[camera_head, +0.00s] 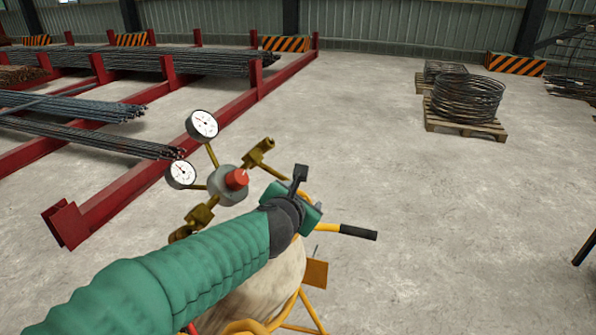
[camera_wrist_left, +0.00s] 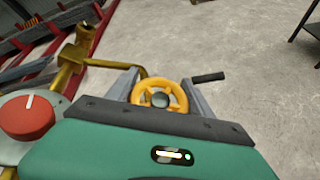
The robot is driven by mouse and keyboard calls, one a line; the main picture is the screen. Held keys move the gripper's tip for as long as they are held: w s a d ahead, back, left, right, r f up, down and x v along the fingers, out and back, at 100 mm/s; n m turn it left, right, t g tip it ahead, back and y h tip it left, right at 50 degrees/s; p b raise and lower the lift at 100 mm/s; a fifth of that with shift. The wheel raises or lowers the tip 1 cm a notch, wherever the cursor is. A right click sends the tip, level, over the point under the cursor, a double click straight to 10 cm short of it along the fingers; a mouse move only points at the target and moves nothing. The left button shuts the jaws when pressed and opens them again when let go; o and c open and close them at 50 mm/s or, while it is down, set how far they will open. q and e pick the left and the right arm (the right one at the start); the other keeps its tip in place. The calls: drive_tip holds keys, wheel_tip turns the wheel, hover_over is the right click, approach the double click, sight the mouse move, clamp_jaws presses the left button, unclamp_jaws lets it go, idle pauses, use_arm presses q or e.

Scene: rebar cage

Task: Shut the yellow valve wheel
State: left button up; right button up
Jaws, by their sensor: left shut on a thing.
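The yellow valve wheel (camera_wrist_left: 157,83) shows in the left wrist view as a small ring with a grey hub. My left gripper (camera_wrist_left: 161,88) has one grey finger on each side of it and is shut on it. In the head view my left gripper (camera_head: 303,192) is over the top of a pale cylinder (camera_head: 278,285), and the wheel is mostly hidden behind it. A regulator with a red knob (camera_head: 237,179) and brass fittings is just left of the gripper. The knob also shows in the left wrist view (camera_wrist_left: 27,117). My right gripper is not in view.
Two white gauges (camera_head: 202,125) (camera_head: 182,173) stand on the regulator. A yellow cart frame with a black handle grip (camera_head: 358,233) surrounds the cylinder. Red racks (camera_head: 120,195) with rebar lie at left. Wire coils (camera_head: 467,97) sit on pallets at back right. The floor between is clear.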

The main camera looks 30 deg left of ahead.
use_arm(q)
drive_tip(key=m+h+p, duration=0.2)
drive_tip(key=p, duration=0.1)
drive_tip(key=d+m+g+h+p, duration=0.1)
drive_tip(key=h+p, duration=0.1)
drive_tip(key=p, duration=0.2)
drive_tip(key=m+g+h+p, duration=0.1)
drive_tip(key=m+h+p, duration=0.1)
drive_tip(key=p, duration=0.2)
drive_tip(key=shift+s+d+m, duration=0.15)
drive_tip(key=shift+d+m, duration=0.1)
drive_tip(key=shift+m, duration=0.05)
drive_tip(key=m+g+h+p, duration=0.2)
drive_tip(key=p, duration=0.2)
drive_tip(key=s+d+m+g+h+p, duration=0.1)
drive_tip(key=m+g+h+p, duration=0.1)
drive_tip(key=m+g+p, duration=0.1)
drive_tip(key=s+f+m+g+h+p, duration=0.1)
drive_tip(key=m+g+p, duration=0.1)
drive_tip(key=p, duration=0.3)
drive_tip(key=shift+d+m+g+h, duration=0.3)
drive_tip(key=shift+g+h, duration=0.1)
drive_tip(key=shift+g, duration=0.2)
drive_tip(key=shift+s+d+f+m+g+p, duration=0.15)
drive_tip(key=shift+s+m+g+p, duration=0.2)
drive_tip(key=shift+m+g+p, duration=0.55)
drive_tip(key=shift+s+g+p, duration=0.1)
drive_tip(key=shift+g+p, duration=0.2)
drive_tip(key=shift+p, duration=0.1)
drive_tip(key=shift+f, duration=0.15)
